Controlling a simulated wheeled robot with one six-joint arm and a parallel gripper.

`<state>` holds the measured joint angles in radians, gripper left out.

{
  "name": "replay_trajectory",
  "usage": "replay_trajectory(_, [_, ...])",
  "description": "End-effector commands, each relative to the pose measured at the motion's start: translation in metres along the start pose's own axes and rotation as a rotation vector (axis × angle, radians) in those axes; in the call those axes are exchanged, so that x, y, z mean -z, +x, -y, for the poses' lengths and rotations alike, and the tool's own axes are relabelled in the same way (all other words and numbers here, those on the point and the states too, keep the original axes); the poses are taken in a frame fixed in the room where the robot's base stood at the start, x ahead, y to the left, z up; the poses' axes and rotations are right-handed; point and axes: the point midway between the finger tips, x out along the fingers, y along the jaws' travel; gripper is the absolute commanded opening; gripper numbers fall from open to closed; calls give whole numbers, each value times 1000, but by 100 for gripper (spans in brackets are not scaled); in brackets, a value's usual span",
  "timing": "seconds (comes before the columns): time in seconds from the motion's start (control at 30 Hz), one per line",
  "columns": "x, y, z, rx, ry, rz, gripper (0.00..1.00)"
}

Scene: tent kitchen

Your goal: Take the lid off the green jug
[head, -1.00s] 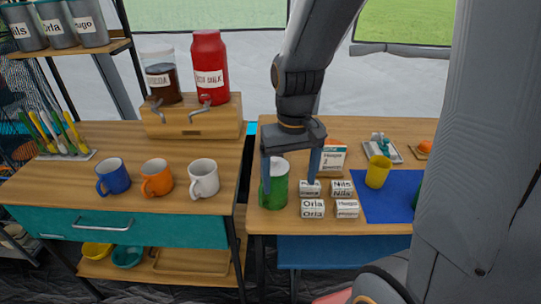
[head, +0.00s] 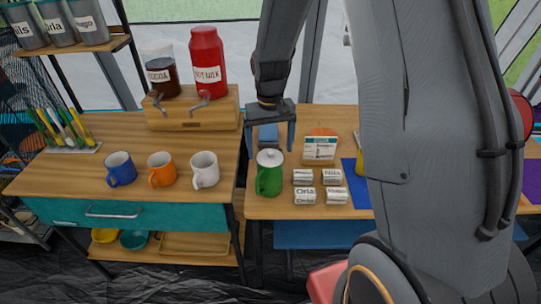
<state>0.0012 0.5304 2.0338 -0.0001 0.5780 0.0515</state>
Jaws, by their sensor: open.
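The green jug (head: 269,182) stands upright near the left front of the right-hand table, its handle toward the left. Its white lid (head: 270,157) sits on top, with a small knob at its middle. My gripper (head: 270,150) points down with its fingers spread apart, empty. In the picture the fingertips are above and to either side of the lid, apparently behind it. I cannot tell the exact depth between them and the lid.
Several small white labelled blocks (head: 303,176) lie right of the jug. A labelled box (head: 320,147) stands behind them, and a blue item (head: 268,136) shows between my fingers. Blue, orange and white mugs (head: 205,169) stand on the left counter, beyond a gap.

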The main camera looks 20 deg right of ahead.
Motion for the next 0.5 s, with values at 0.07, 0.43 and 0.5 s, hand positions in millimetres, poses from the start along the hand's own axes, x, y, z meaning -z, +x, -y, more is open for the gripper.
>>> replay_trajectory(0.07, [-1,8,0,0,0,1,85])
replay_trajectory(0.43, [0,16,0,0,0,-1,84])
replay_trajectory(0.5, [0,16,0,0,0,-1,72])
